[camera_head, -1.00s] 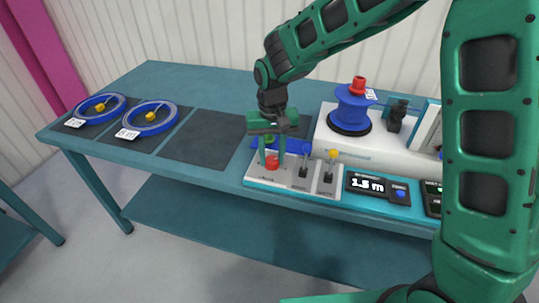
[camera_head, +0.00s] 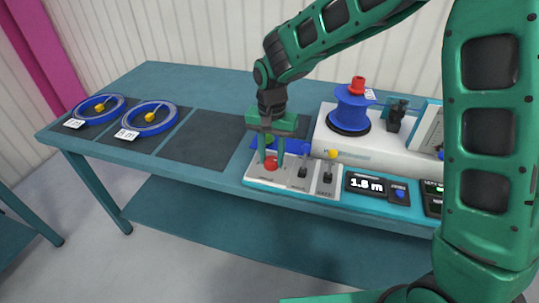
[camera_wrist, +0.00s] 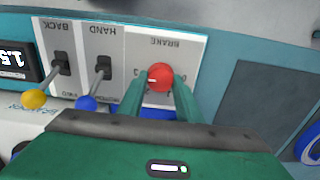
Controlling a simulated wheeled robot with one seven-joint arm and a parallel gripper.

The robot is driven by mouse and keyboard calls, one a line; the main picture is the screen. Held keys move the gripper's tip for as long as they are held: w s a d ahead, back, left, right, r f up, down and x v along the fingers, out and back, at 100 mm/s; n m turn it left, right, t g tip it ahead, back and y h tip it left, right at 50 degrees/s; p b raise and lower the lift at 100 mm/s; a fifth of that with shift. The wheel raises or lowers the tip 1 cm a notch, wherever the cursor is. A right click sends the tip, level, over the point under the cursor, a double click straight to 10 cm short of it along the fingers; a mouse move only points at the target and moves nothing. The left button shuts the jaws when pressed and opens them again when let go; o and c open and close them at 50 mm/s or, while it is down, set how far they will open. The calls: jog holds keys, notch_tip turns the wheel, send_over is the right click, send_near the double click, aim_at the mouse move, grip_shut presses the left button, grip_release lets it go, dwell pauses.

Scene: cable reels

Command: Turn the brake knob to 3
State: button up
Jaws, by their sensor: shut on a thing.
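The red brake knob (camera_head: 270,163) sits on the grey brake panel (camera_head: 258,179) at the left end of the control strip. My gripper (camera_head: 271,160) points down over it, one finger on each side, shut on the knob. In the wrist view the red knob (camera_wrist: 160,76) shows between the two green fingertips (camera_wrist: 159,88). The panel (camera_wrist: 190,45) bears the word BRAKE, seen upside down.
Beside the brake panel stand a lever with a blue knob (camera_wrist: 86,103) and a lever with a yellow knob (camera_head: 332,154). A display (camera_head: 366,185) reads about 1.5 m. A blue reel (camera_head: 351,107) stands behind. Two blue coils (camera_head: 149,118) (camera_head: 100,107) lie at left.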

aim_at(271, 158)
jog(key=shift+w+a, duration=0.1)
jog(key=o, duration=1)
jog(key=shift+o, duration=0.2)
jog(key=shift+r, duration=0.1)
notch_tip(271, 158, up, 11)
jog(key=shift+f, duration=0.2)
